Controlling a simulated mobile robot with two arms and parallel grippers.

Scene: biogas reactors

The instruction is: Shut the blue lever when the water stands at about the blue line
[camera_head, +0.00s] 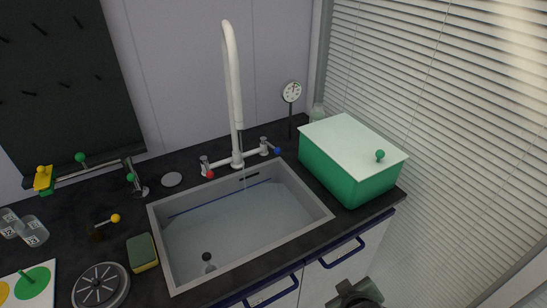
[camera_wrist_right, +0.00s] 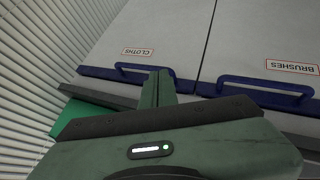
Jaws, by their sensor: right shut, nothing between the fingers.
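The blue lever (camera_head: 277,151) is on the right end of the white tap (camera_head: 237,158), behind the sink (camera_head: 158,235). A thin stream appears to fall from the spout into the sink. The blue line (camera_head: 215,200) runs along the sink's back wall. Pale water (camera_head: 235,222) lies in the sink, its surface seemingly a little below the line; the exact gap is hard to tell. My right gripper (camera_head: 350,289) is low in front of the cupboards, away from the lever. In the wrist view its fingers (camera_wrist_right: 157,88) are together and empty. My left gripper is not in view.
A red lever (camera_head: 210,174) is on the tap's left. A green box with a white lid (camera_head: 350,145) stands right of the sink, near the blinds. A dial on a post (camera_head: 291,92) stands behind. Blue cupboard handles (camera_head: 343,253) stick out below the counter edge.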

